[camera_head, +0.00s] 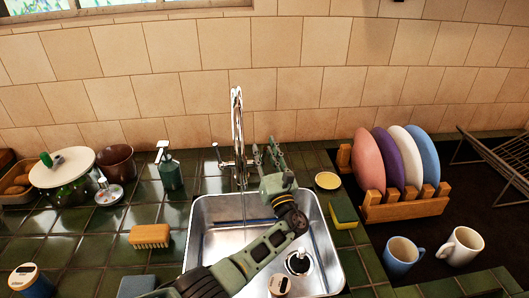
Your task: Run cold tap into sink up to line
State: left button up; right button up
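The chrome tap (237,115) stands behind the steel sink (205,237), its tall spout arching over the basin. A lever (218,155) shows on the tap's left side; the right side is partly hidden by my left gripper. A thin pale vertical streak hangs below the spout; I cannot tell if it is running water. No clear pool or fill line shows in the basin. My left gripper (268,155) is just right of the tap, its fingers a little apart. Whether they touch or hold a handle is too small to tell. My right gripper is not in view.
A drain fitting (298,263) and a round-topped item (279,285) show in the sink. A sponge (343,214) and small yellow dish (327,181) sit right of it, a soap dispenser (169,168) and brush (150,236) left. A plate rack (405,208) and mugs stand farther right.

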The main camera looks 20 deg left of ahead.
pick_arm(q)
jog(key=shift+r, duration=5)
jog(key=shift+c, duration=0.2)
